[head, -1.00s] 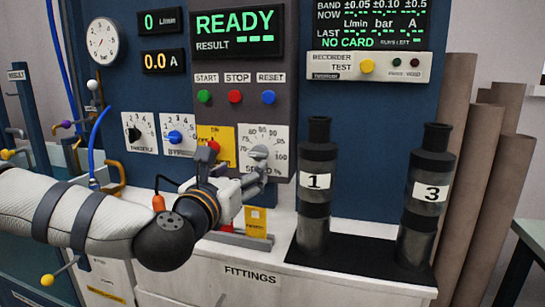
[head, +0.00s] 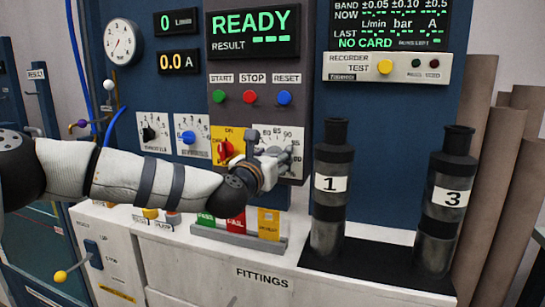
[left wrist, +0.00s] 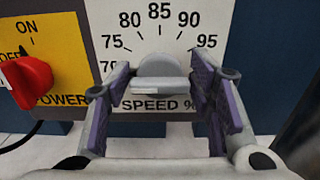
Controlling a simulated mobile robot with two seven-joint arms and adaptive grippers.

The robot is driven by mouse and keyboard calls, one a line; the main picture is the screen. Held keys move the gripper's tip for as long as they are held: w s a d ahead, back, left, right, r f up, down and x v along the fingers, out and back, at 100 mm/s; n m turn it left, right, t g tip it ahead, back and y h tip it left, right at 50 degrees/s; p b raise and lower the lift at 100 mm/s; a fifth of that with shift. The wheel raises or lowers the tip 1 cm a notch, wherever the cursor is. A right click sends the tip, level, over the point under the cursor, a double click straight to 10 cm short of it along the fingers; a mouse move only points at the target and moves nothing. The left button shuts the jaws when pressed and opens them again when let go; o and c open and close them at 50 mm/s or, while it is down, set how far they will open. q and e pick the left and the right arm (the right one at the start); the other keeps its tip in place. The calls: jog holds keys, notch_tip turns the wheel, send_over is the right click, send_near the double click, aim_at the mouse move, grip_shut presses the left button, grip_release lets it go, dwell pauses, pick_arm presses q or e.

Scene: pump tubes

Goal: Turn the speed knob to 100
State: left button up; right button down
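The grey speed knob (left wrist: 160,72) sits on a white dial plate (left wrist: 118,35) marked "SPEED %", with 75 to 95 readable in the left wrist view. Which mark its pointer faces is not clear, and 100 is hidden there. My left gripper (left wrist: 160,95) is open, one purple-padded finger on each side of the knob; I cannot tell whether either touches it. In the head view, my left gripper (head: 268,160) is in front of the dial plate (head: 293,140) and largely covers the knob. My right gripper is not in view.
A red power switch (left wrist: 28,82) on a yellow plate is just left of the dial. START, STOP and RESET buttons (head: 252,97) are above. Below are green, red and yellow cards (head: 236,221) on the white bench. Two dark cylinders labelled 1 (head: 331,184) and 3 (head: 452,198) stand to the right.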

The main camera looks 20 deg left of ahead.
pick_arm(q)
jog(key=c, duration=0.6)
